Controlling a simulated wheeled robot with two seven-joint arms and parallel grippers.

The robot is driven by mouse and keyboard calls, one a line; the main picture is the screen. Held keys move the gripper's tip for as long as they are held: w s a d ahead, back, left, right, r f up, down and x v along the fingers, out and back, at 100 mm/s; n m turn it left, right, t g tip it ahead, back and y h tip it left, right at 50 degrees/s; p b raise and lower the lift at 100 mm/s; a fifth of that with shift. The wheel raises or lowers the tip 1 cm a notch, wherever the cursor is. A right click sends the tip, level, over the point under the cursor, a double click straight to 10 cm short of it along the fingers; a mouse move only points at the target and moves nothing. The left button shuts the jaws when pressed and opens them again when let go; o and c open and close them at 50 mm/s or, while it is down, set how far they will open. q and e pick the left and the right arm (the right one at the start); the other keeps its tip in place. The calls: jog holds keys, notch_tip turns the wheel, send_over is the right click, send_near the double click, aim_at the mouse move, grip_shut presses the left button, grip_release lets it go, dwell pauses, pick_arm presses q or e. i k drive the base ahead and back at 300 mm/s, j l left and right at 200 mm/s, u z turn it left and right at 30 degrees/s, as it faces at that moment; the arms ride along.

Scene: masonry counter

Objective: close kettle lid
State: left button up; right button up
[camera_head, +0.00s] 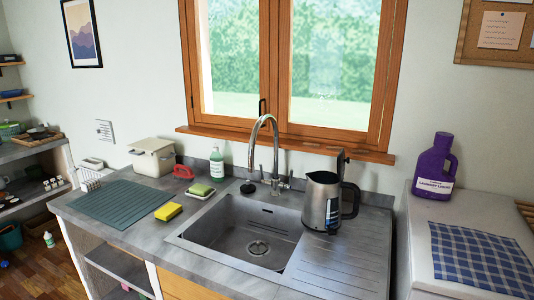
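The kettle (318,203) stands upright on the ribbed drainboard just right of the sink basin. It has a brushed metal body, a black top rim and a black handle (351,200) on its right side. The kettle lid (341,163) is open; it stands up nearly vertical from the rim as a narrow dark shape. Neither of my grippers is in view.
The sink (190,235) with a tall curved faucet (254,135) lies left of the kettle. A green soap bottle (217,165) and a yellow sponge (168,211) are further left. A purple detergent jug (435,166) stands right. The drainboard (340,262) before the kettle is clear.

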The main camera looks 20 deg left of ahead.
aim_at(342, 159)
jog(key=j+z, duration=0.5)
jog(key=z, duration=0.25)
jog(key=j+z, duration=0.2)
jog(key=z, duration=0.15)
jog(key=k, duration=0.05)
